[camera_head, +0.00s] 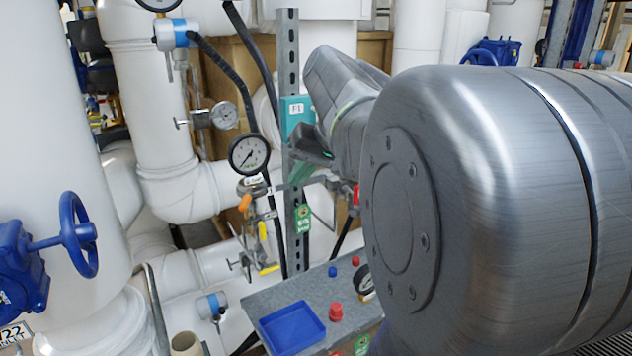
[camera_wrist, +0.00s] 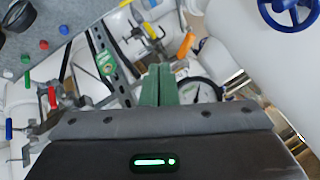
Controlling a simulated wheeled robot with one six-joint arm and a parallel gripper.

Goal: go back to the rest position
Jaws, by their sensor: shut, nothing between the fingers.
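My gripper (camera_head: 300,174) is in front of the slotted metal post in the head view, left of my large grey arm link. In the wrist view its two green fingers (camera_wrist: 160,72) are together, with nothing between them. The fingertips point toward the pipes and small valves. My arm hides much of the right side of the head view. I cannot tell whether the fingers touch anything.
A grey bench (camera_head: 262,299) bears a blue tray (camera_head: 292,327) and a red knob (camera_head: 336,312). A pressure gauge (camera_head: 249,153), an orange-handled valve (camera_head: 245,202) and the slotted post (camera_head: 289,60) are close to my gripper. A blue handwheel (camera_head: 79,235) juts out at left.

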